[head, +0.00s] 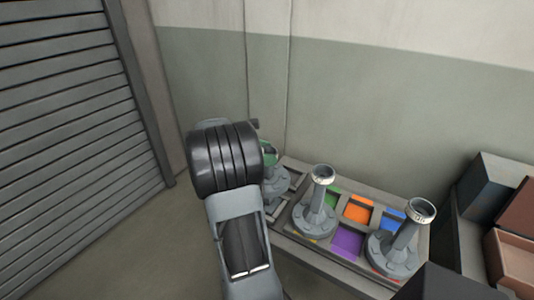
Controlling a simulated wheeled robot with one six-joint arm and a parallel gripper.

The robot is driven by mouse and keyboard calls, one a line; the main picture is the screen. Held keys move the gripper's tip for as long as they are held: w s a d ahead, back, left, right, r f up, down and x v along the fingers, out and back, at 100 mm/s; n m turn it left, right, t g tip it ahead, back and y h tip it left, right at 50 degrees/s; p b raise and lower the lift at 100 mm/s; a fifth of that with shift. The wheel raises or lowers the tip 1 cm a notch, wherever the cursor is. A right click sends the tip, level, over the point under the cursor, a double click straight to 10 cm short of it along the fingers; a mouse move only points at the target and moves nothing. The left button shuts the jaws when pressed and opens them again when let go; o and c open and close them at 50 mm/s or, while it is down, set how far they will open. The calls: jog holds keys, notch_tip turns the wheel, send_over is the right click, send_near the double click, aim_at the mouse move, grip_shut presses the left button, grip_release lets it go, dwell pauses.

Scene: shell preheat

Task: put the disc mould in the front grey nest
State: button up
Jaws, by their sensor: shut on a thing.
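My gripper (264,144) is mostly hidden behind my dark wrist, with its fingertips out of sight. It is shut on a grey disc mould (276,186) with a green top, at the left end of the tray. My arm hides the mould's left side, and I cannot tell whether its base is seated or raised. Grey nests show beside it, one behind (292,169) and one nearer the front (279,212), partly hidden. Two other grey moulds with upright stems and pale ring tops stand on the tray, one in the middle (314,220) and one at the right (393,262).
The grey tray (322,256) also has green (333,198), orange (358,210), blue (390,218) and purple (347,243) nests. Dark and brown boxes (516,262) stand at the right. A wall is behind, and a slatted shutter (65,120) is at the left.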

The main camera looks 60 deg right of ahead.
jog(key=o, duration=1.6)
jog(key=shift+f, duration=0.15)
jog(key=shift+o, duration=0.2)
jog(key=shift+r, duration=0.25)
jog(key=v, duration=1.2)
jog(key=s+a+f+m+t+y, duration=0.1)
jog(key=a+f+m+t+y, duration=0.1)
jog(key=a, duration=0.8)
jog(key=s+a+f+m+t+y, duration=0.2)
jog(key=a+f+m+t+y, duration=0.1)
jog(key=a+t, duration=0.4)
jog(key=s+a+f+m+t+y, duration=0.2)
jog(key=a+m+t+y, duration=0.2)
jog(key=a, duration=0.9)
jog(key=shift+a+f+y+b, duration=0.3)
jog(key=shift+a+f+b, duration=0.1)
jog(key=shift+s, duration=0.1)
